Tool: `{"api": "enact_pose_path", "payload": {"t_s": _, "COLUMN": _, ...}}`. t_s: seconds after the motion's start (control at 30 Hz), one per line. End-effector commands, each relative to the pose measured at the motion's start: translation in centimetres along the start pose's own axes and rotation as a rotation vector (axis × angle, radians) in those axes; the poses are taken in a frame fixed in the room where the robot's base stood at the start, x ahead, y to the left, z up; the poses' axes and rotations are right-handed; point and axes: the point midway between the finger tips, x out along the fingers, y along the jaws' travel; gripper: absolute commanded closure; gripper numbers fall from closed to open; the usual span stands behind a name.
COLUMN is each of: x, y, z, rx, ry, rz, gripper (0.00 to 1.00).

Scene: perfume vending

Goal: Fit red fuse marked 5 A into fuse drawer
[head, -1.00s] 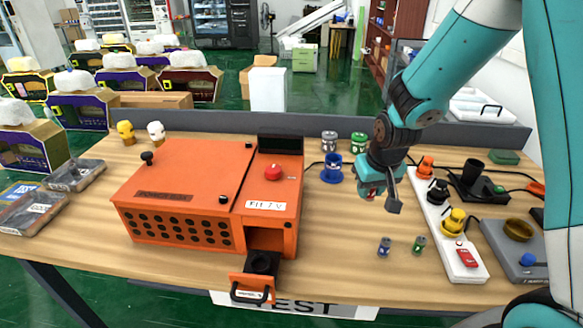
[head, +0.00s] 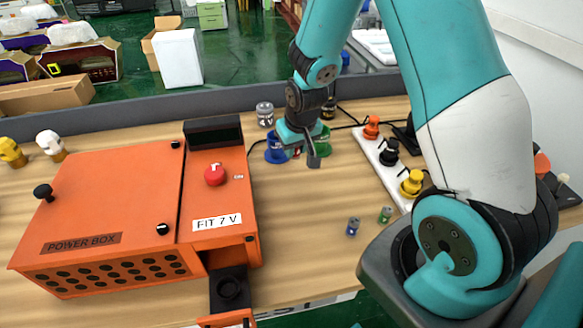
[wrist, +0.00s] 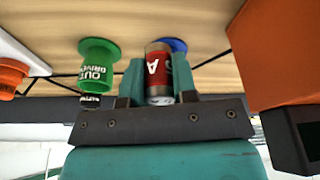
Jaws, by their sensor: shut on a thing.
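My gripper (head: 305,158) is shut on a red fuse, held above the table right of the orange power box (head: 105,215). In the wrist view the red fuse (wrist: 158,72) sits between the two fingers with silver ends and a white letter A; its number is not readable. The socket looks empty. The drawer's front is cut by the lower picture edge.
A power strip (head: 384,165) lies right. The table right of the box is mostly clear.

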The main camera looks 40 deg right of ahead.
Motion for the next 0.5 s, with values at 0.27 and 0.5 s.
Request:
{"api": "enact_pose_path", "payload": {"t_s": 0.27, "x": 4.1, "y": 0.0, "z": 1.1, "rx": 0.001, "ry": 0.0, "rz": 0.0, "gripper": 0.96}}
{"api": "enact_pose_path", "payload": {"t_s": 0.5, "x": 7.0, "y": 0.0, "z": 1.9, "rx": 0.001, "ry": -0.003, "rz": 0.0, "gripper": 0.96}}
